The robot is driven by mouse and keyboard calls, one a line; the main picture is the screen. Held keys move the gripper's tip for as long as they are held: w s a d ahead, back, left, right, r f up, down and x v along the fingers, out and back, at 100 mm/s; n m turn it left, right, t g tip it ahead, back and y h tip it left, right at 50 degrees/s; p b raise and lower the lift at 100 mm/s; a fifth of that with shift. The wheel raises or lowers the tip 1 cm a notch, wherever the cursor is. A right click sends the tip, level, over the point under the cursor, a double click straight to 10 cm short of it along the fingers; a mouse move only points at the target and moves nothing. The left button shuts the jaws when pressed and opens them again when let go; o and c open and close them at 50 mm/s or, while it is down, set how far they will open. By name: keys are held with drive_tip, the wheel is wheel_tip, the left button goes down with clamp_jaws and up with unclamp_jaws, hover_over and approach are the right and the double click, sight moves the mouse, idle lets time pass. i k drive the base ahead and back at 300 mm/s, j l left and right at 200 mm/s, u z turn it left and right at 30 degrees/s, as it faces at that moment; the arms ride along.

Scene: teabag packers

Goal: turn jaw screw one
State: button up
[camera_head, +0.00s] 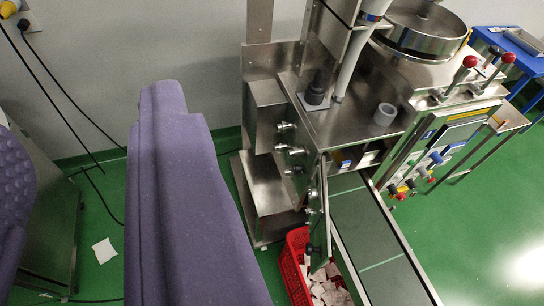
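A steel teabag packer (325,128) stands right of centre. Several small metal screw-like knobs stick out of its left side, among them an upper one (285,127), a middle one (294,150) and a lower one (294,170). I cannot tell which of them is jaw screw one, or how far any is turned. A large purple form, which looks like part of my arm, fills the left centre, apart from the knobs in the picture. My gripper's fingers do not show.
A red crate (291,272) with white teabags stands on the green floor below the packer. A dark conveyor (372,232) runs toward the bottom right. Black cables hang at the left wall. A white packet (104,251) lies on the floor. Open floor lies at the right.

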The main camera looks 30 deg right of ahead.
sight(298, 168)
drive_tip(key=i+z, duration=0.2)
drive_tip(key=i, duration=0.2)
drive_tip(key=i+j+z, duration=0.2)
drive_tip(key=i, duration=0.2)
drive_tip(key=i+j+z, duration=0.25)
drive_tip(key=i, duration=0.15)
drive_tip(key=l+z, duration=0.2)
drive_tip(key=j, duration=0.1)
